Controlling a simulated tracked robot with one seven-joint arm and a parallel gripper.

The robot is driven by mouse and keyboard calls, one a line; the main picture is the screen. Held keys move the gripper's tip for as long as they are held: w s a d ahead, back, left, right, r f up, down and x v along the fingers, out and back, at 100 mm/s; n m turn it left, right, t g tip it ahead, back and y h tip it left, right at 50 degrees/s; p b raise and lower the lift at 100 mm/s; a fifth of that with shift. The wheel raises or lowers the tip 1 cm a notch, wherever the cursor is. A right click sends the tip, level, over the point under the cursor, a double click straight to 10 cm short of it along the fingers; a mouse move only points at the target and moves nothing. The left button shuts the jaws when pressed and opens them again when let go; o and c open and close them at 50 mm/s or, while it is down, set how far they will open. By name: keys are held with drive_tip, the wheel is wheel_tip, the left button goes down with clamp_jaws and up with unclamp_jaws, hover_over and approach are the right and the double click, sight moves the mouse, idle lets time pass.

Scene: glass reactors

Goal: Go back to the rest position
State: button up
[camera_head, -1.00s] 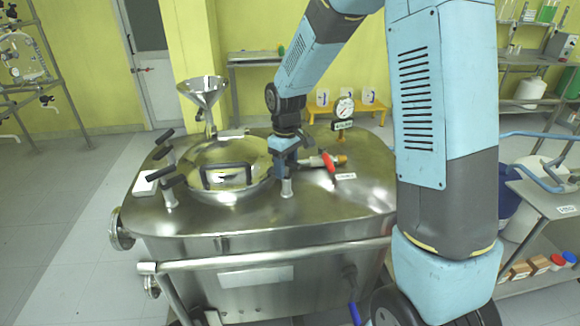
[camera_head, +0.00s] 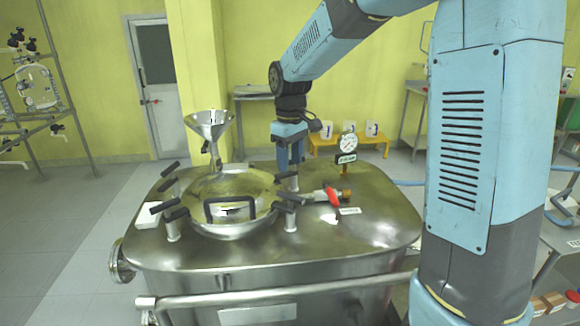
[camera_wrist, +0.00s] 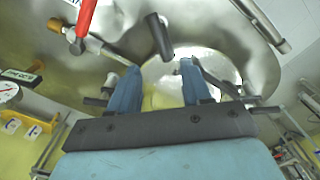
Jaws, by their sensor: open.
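My gripper (camera_head: 289,160) is above the back right part of the steel reactor (camera_head: 345,220), beside the round lid (camera_head: 230,226). In the wrist view its two blue fingers (camera_wrist: 154,88) stand apart with a gap between them. No held thing shows between them. A black-tipped clamp handle (camera_wrist: 159,37) shows beyond the fingers. The red-handled valve (camera_head: 332,196) is just right of my gripper and also shows at the top left of the wrist view (camera_wrist: 85,15).
A steel funnel (camera_head: 208,124) rises at the reactor's back left. A pressure gauge (camera_head: 348,142) stands at its back right. A yellow bench (camera_head: 352,140) is behind, against the wall. A steel rail (camera_head: 290,290) crosses the front. Open floor lies to the left.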

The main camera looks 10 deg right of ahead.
drive_tip(key=s+d+r+m+t, duration=0.35)
drive_tip(key=s+d+r, duration=0.55)
drive_tip(key=s, duration=0.3)
drive_tip(key=s+d+m+t, duration=0.1)
drive_tip(key=s+d+m, duration=0.1)
drive_tip(key=s, duration=0.5)
drive_tip(key=s+d+m+t, duration=0.1)
drive_tip(key=s+d+m, duration=0.2)
drive_tip(key=s, duration=0.4)
drive_tip(key=shift+d, duration=0.3)
drive_tip(key=shift+r, duration=0.1)
drive_tip(key=shift+c, duration=0.5)
